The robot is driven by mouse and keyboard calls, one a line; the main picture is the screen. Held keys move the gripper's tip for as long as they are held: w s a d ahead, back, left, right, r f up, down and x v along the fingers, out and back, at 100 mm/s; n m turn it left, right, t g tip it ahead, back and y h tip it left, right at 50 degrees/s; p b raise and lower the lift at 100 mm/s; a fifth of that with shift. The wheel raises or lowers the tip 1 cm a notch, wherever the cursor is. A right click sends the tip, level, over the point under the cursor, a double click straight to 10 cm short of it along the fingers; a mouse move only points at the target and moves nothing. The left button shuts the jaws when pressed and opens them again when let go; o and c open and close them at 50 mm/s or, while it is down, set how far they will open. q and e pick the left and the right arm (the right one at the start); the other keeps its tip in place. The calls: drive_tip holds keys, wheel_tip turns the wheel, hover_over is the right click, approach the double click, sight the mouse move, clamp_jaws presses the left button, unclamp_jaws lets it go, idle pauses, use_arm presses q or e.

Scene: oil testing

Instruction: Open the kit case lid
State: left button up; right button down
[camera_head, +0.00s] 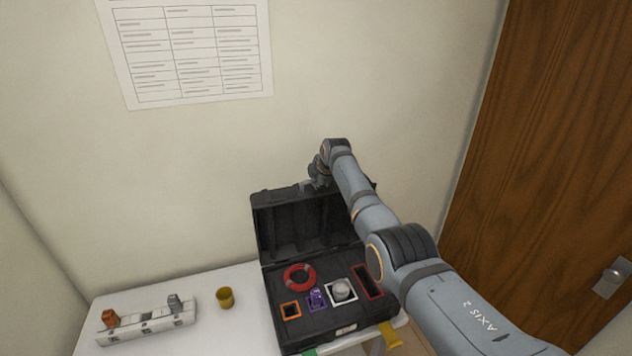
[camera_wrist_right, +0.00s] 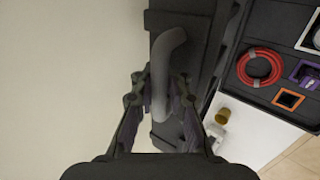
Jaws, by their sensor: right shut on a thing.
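The black kit case (camera_head: 318,322) stands on the white table with its lid (camera_head: 285,222) raised upright at the back. Its tray shows a red coiled ring (camera_head: 299,277), a purple item (camera_head: 316,299), a round light-grey item (camera_head: 342,289) and orange and red frames. My right gripper (camera_head: 312,182) is at the lid's top edge. In the right wrist view my right gripper (camera_wrist_right: 160,105) is shut on the lid's grey handle (camera_wrist_right: 165,65). The arm hides the lid's right part. My left gripper is not in view.
On the white table (camera_head: 237,281) left of the case are a yellow cup (camera_head: 225,298) and a white rack (camera_head: 150,326) with an orange and a grey item. The wall is close behind the lid. A wooden door (camera_head: 555,150) is at the right.

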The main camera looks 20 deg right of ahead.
drive_tip(key=shift+r, duration=0.3)
drive_tip(key=c, duration=1.7)
unclamp_jaws()
drive_tip(key=shift+o, duration=0.3)
drive_tip(key=shift+s, duration=0.2)
drive_tip(key=v, duration=1.2)
drive_tip(key=shift+c, duration=0.2)
